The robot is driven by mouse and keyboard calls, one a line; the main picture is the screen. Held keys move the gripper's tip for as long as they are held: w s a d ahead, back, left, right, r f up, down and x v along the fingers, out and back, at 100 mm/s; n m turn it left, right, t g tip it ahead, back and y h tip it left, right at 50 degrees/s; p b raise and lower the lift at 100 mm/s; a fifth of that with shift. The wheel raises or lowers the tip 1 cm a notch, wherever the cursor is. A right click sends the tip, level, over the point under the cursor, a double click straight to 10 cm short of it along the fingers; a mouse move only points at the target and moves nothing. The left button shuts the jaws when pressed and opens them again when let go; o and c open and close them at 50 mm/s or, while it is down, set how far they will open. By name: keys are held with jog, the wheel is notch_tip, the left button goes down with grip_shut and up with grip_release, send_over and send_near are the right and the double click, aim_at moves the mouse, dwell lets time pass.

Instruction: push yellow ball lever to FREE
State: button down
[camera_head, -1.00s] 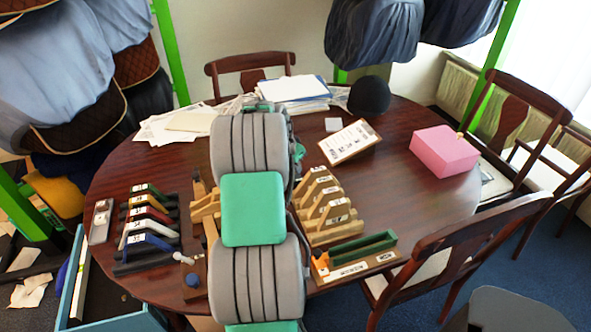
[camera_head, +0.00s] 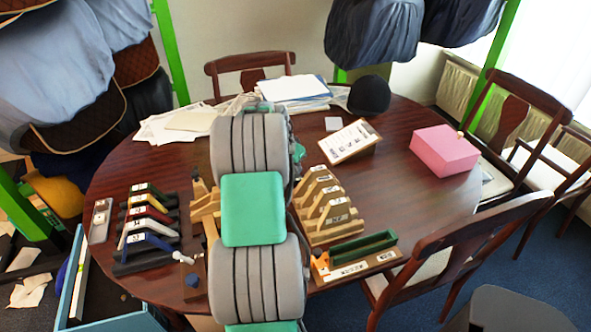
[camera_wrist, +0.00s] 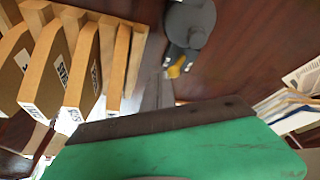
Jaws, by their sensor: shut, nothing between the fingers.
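In the wrist view a small yellow piece (camera_wrist: 177,70), which looks like the lever's ball, sits at the lower end of a dark grey round fitting (camera_wrist: 190,22). My gripper (camera_wrist: 162,78) reaches up from its green and dark body at the bottom of that view; its narrow grey fingers are shut and empty, with the tips close to the left of the yellow piece. I cannot tell whether they touch. No FREE marking can be read. In the head view my arm hides the lever and the gripper.
Wooden wedges with labels (camera_wrist: 78,75) stand close to the left of my gripper; their rack also shows in the head view (camera_head: 325,205). A green trough (camera_head: 362,247), a clipboard (camera_head: 350,140) and a pink box (camera_head: 444,151) are right of my arm.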

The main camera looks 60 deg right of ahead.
jog(key=shift+f+b, duration=0.95)
jog(key=shift+f, duration=0.35)
jog(key=shift+w+d, duration=0.1)
jog(key=shift+d, duration=0.05)
dwell(0.3)
jog(key=shift+w+d+p, duration=0.4)
jog(key=shift+w+d, duration=0.9)
jog(key=shift+w, duration=0.05)
jog(key=shift+s+a, duration=0.1)
jog(key=shift+s+a+b, duration=0.3)
jog(key=shift+s+b, duration=0.05)
jog(key=shift+r+p, duration=2)
jog(key=shift+r, duration=1.55)
jog(key=shift+r, duration=0.1)
